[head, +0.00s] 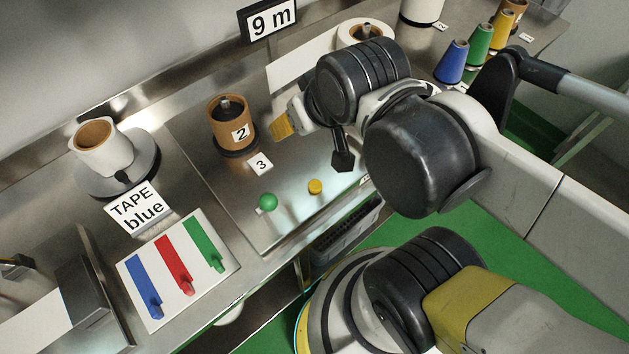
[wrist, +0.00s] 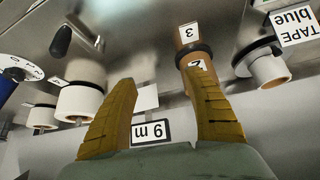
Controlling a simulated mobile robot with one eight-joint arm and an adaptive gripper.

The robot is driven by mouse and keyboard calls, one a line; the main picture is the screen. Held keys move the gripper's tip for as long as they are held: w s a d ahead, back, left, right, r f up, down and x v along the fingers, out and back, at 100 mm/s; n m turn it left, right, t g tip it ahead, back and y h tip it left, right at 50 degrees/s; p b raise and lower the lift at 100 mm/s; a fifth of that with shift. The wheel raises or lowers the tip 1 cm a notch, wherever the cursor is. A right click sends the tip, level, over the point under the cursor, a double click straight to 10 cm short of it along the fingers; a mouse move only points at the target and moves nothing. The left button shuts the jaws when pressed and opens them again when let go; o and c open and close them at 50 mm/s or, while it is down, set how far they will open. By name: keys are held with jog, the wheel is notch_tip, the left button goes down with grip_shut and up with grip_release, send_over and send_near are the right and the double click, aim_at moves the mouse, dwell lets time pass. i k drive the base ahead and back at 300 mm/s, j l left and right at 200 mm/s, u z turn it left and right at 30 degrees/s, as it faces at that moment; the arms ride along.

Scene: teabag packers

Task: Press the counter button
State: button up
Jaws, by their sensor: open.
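A green round knob (head: 268,202) and a yellow round knob (head: 315,187) stand near the front edge of the steel plate in the head view. I cannot tell whether either is the counter button. My gripper (head: 283,125) is above the plate, to the right of a brown spool (head: 230,126) marked 2. In the wrist view its two yellow-brown fingers (wrist: 159,77) are apart with nothing held between them.
A black handle (head: 343,160) shows below my wrist. A white spool (head: 103,150) and a "TAPE blue" card (head: 137,208) are at left. A white panel (head: 213,225) has blue, red and green levers. Coloured cones, one blue (head: 453,62), stand at right. The plate around the two knobs is clear.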

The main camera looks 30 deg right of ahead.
aim_at(316, 186)
jog(key=k+j+z, duration=0.25)
jog(key=z, duration=0.2)
jog(key=k+j+z, duration=0.3)
jog(key=z, duration=0.15)
jog(key=k+j+z, duration=0.3)
jog(key=z, duration=0.2)
